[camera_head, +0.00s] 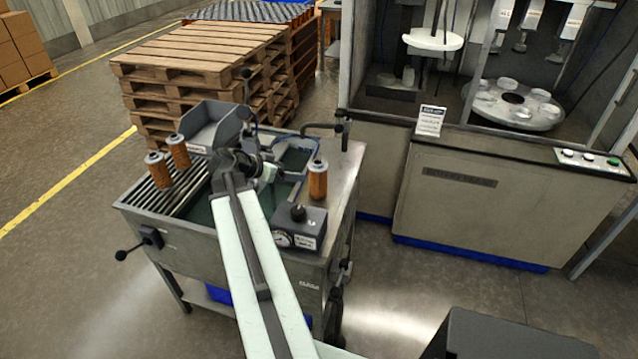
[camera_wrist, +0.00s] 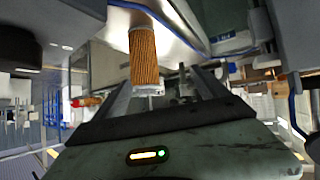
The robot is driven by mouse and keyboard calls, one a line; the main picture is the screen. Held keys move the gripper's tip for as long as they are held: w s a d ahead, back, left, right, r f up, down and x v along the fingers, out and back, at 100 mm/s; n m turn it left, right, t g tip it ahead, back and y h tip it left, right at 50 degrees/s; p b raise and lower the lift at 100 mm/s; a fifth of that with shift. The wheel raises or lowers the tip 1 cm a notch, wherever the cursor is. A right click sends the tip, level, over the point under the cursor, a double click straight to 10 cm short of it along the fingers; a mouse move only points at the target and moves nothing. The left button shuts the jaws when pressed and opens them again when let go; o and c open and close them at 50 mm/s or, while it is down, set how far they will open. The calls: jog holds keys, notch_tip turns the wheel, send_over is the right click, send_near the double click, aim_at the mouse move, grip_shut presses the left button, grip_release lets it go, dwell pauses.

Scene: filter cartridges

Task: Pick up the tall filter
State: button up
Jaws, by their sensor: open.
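Three orange pleated filters with pale caps stand upright in the head view. One filter (camera_head: 318,181) is alone on the steel rim of the wash bench, right of my gripper (camera_head: 266,172). Two more, a front filter (camera_head: 157,172) and a rear filter (camera_head: 178,152), are on the slatted rack to the left. I cannot tell surely from their looks which is the tallest. In the wrist view, one orange filter (camera_wrist: 144,58) shows upside down ahead of my open, empty gripper (camera_wrist: 165,82), nearer the left finger. It appears to be the lone one, and no contact shows.
The bench (camera_head: 345,165) carries a grey box with a gauge (camera_head: 300,228) in front of the lone filter. A grey hopper (camera_head: 210,127) stands behind the rack. A bent pipe (camera_head: 322,128) rises at the back. A machine cabinet (camera_head: 470,190) stands to the right.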

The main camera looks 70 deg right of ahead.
jog(key=m+g, duration=0.1)
jog(key=m, duration=0.1)
send_near(324, 162)
jog(key=f, duration=0.1)
jog(key=d+f, duration=0.1)
jog(key=shift+s+d+f+h, duration=0.3)
jog(key=shift+s+d+h, duration=0.05)
jog(key=shift+s+h, duration=0.05)
jog(key=shift+b+x, duration=0.75)
jog(key=shift+x, duration=0.5)
jog(key=b+x, duration=0.2)
jog(key=x, duration=0.3)
jog(key=shift+s, duration=0.2)
grip_shut()
